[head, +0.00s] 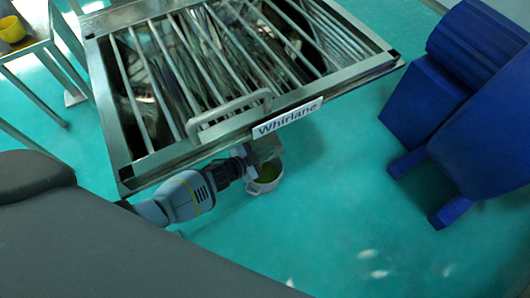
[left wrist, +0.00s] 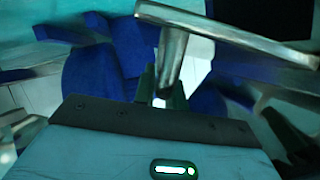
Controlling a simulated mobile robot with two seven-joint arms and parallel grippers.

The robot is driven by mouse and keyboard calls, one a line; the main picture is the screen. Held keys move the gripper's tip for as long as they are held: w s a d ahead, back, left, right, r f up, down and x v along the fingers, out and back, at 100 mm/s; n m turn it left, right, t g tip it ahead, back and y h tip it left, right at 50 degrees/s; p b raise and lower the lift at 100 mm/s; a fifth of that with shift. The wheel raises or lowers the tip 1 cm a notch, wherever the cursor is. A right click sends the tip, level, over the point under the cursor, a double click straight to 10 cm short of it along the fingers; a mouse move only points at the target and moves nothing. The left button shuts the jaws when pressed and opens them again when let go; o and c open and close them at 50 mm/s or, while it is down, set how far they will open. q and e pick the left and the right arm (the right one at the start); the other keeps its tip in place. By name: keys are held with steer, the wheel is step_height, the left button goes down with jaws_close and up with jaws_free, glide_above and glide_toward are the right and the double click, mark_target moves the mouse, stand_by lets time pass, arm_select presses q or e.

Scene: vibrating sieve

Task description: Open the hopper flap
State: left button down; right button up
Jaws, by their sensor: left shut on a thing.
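The metal hopper (head: 123,165) with a barred grate on top fills the upper middle of the head view. A looped grey handle (head: 230,117) stands at its front edge, beside a "Whirlane" label (head: 287,118). My left gripper (head: 252,160) is just below that front edge, under the label. In the left wrist view its fingers (left wrist: 161,88) are shut on the stem of a T-shaped metal bar (left wrist: 171,58). The hopper hides this hold in the head view. I cannot clearly tell the flap from the frame. My right gripper is not in view.
A white pot (head: 262,187) with yellow-green inside sits below, close to my left gripper. Large blue machinery (head: 465,110) stands at the right. A metal table (head: 28,45) with a yellow cup (head: 12,29) is at the upper left.

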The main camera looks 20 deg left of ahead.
arm_select(q)
steer(key=c, duration=1.5)
jaws_free()
steer(key=shift+a, duration=0.1)
steer(key=shift+o, duration=0.2)
steer(key=p+v, duration=0.3)
steer(key=v, duration=0.4)
steer(key=shift+s+a+p, duration=0.25)
steer(key=shift+s+p, duration=0.05)
steer(key=shift+p, duration=0.1)
steer(key=shift+r, duration=0.15)
